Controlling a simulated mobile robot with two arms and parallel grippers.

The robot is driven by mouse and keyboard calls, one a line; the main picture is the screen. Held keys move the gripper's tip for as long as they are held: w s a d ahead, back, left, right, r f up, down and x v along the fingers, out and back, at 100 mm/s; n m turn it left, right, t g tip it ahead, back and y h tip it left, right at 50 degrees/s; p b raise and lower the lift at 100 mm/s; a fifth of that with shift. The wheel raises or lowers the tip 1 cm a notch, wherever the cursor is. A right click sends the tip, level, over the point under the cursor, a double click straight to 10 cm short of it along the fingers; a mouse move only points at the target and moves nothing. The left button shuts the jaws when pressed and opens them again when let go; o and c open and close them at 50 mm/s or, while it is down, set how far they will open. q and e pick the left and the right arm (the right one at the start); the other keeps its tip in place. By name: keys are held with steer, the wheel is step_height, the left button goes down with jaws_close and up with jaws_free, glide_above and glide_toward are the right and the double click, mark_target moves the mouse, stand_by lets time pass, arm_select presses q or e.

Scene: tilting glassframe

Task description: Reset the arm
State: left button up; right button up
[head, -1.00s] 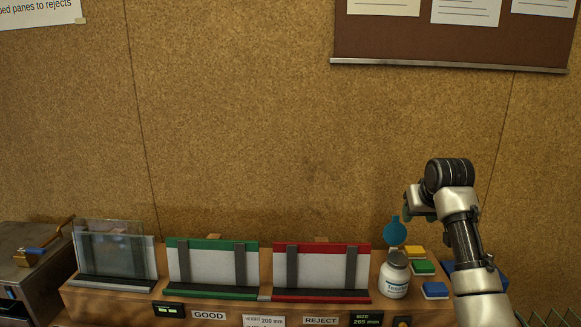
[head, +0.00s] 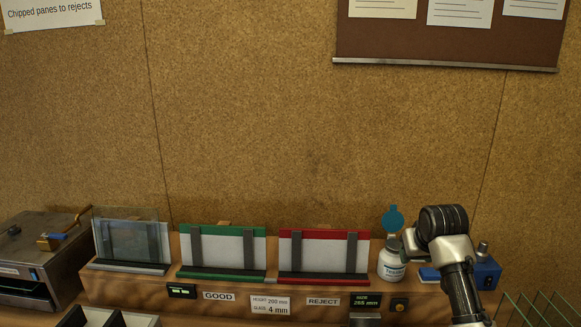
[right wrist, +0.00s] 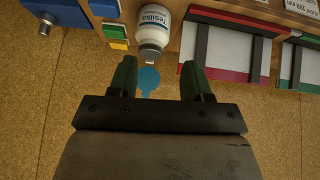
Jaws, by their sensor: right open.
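My right arm shows in the head view at the lower right. My right gripper (right wrist: 160,80) is open and empty in the right wrist view, its two dark green fingers apart. My left gripper is not in view.
On the wooden bench stand a green-edged rack (head: 221,253), a red-edged rack (head: 323,255) and a clear glass pane (head: 125,215) in a grey rack. A blue box (head: 485,272) is at the right, a grey machine (head: 30,258) at the left. The cork wall is behind.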

steer(key=s+a+f+n+g, duration=0.1)
steer(key=s+a+f, duration=0.2)
steer(key=s+f, duration=0.6)
steer(key=s+a+f, duration=0.2)
steer(key=s+f, duration=0.6)
steer(key=s, duration=0.1)
steer(key=s+a+f+n+g, duration=0.1)
steer(key=s+a, duration=0.1)
steer(key=s, duration=1.1)
steer(key=s+a+f+g, duration=0.1)
steer(key=s+a, duration=0.1)
steer(key=s, duration=1)
step_height(320, 180, down, 31)
steer(key=g+b, duration=0.1)
steer(key=b, duration=0.4)
arm_select(q)
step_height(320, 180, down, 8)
steer(key=b, duration=0.3)
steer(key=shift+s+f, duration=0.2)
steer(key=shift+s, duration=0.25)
arm_select(e)
steer(key=s+d+f+g, duration=0.1)
steer(key=s+d+f, duration=0.2)
steer(key=s+f, duration=1.4)
step_height(320, 180, down, 3)
steer(key=shift+r+n+y, duration=0.1)
steer(key=shift+n+y, duration=0.2)
